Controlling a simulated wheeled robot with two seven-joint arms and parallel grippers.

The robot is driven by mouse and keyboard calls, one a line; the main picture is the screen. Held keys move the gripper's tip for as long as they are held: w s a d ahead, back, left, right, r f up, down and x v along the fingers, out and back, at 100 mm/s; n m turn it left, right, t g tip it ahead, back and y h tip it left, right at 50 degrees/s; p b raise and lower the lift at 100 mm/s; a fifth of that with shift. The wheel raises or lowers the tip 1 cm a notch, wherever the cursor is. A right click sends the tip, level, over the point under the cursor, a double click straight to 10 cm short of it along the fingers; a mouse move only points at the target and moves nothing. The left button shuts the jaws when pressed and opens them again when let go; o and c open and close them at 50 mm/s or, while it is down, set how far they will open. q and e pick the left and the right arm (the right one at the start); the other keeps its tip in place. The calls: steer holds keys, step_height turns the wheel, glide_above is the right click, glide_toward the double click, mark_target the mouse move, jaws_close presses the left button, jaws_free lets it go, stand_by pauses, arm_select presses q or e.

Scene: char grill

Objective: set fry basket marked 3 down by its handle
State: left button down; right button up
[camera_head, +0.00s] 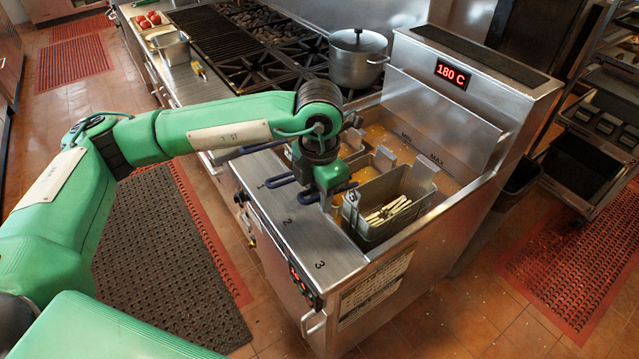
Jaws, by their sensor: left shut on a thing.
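The fry basket marked 3 (385,228) is a grey metal basket with pale fries in it, at the near right end of the fryer's oil vat. Its number plate faces the front ledge. My left gripper (328,200) is shut on its dark blue handle (346,187), above the ledge near the mark 2. The jaws partly hide the handle. I cannot tell whether the basket's bottom is in the oil or just above it. My right gripper is not in view.
Other baskets, partly hidden by my left arm, sit farther back, with dark handles (279,181) over the steel ledge (335,262). The fryer display (452,74) reads 180 C. A lidded pot (357,60) stands on the range behind. The ledge around mark 3 is clear.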

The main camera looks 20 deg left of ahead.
arm_select(q)
step_height(320, 180, down, 8)
steer(key=b, duration=0.5)
steer(key=shift+r, duration=0.15)
steer(key=c, duration=1)
jaws_free()
steer(key=shift+o, duration=0.2)
